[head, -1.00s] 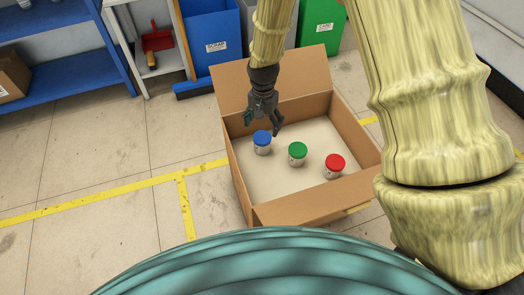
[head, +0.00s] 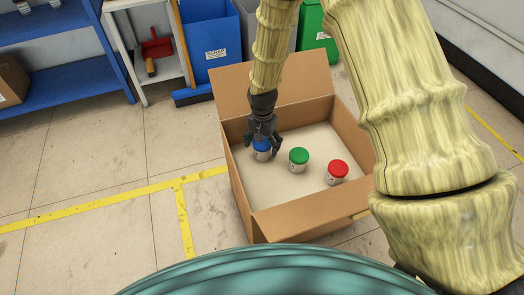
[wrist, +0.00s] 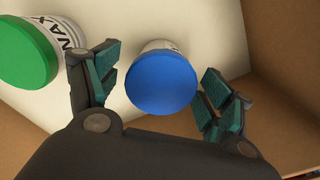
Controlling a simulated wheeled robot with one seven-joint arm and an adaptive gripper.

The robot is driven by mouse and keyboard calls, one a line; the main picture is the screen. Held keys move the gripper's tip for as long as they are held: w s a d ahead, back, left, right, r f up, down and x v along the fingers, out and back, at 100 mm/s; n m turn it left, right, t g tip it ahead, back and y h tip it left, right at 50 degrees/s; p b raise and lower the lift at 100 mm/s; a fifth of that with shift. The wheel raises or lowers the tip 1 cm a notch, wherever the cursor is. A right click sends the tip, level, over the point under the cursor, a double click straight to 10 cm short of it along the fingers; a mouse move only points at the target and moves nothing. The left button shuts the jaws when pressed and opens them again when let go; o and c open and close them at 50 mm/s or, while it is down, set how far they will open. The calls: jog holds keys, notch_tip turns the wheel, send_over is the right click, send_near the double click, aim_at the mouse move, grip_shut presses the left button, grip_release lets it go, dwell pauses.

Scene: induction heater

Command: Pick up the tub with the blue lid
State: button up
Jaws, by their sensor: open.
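The tub with the blue lid (head: 261,154) stands upright in the open cardboard box, at the left of a row of tubs. In the wrist view its blue lid (wrist: 161,82) lies between the two open fingers. My gripper (head: 262,147) is open and comes down over this tub, its fingers on either side, partly hiding the lid in the head view. In the wrist view my gripper (wrist: 161,92) shows a gap on the left of the lid and a smaller gap on the right. Whether the fingertips reach below the lid cannot be told.
The green-lidded tub (head: 299,160) stands close to the right, beside one finger in the wrist view (wrist: 28,52). The red-lidded tub (head: 336,172) is farther right. The cardboard box (head: 300,222) has raised walls and an upright back flap. Blue (head: 212,45) and green bins stand behind.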

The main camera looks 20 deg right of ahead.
notch_tip(320, 180, down, 3)
jog(key=shift+f+b, duration=0.2)
jog(key=shift+b, duration=0.35)
jog(key=shift+c, duration=0.2)
jog(key=c, duration=1.3)
jog(key=shift+o, duration=0.2)
jog(key=shift+r, duration=0.1)
notch_tip(320, 180, up, 10)
jog(key=p, duration=0.4)
jog(key=s+r+n+p, duration=0.3)
jog(key=r+n+p, duration=0.1)
jog(key=r+p, duration=1)
jog(key=s+a+r+n+p, duration=0.1)
jog(key=s+r+n+p, duration=0.2)
jog(key=r+p, duration=1.1)
jog(key=n+p, duration=0.1)
jog(key=p, duration=0.2)
jog(key=shift+s+a+n, duration=0.2)
jog(key=shift+n, duration=0.1)
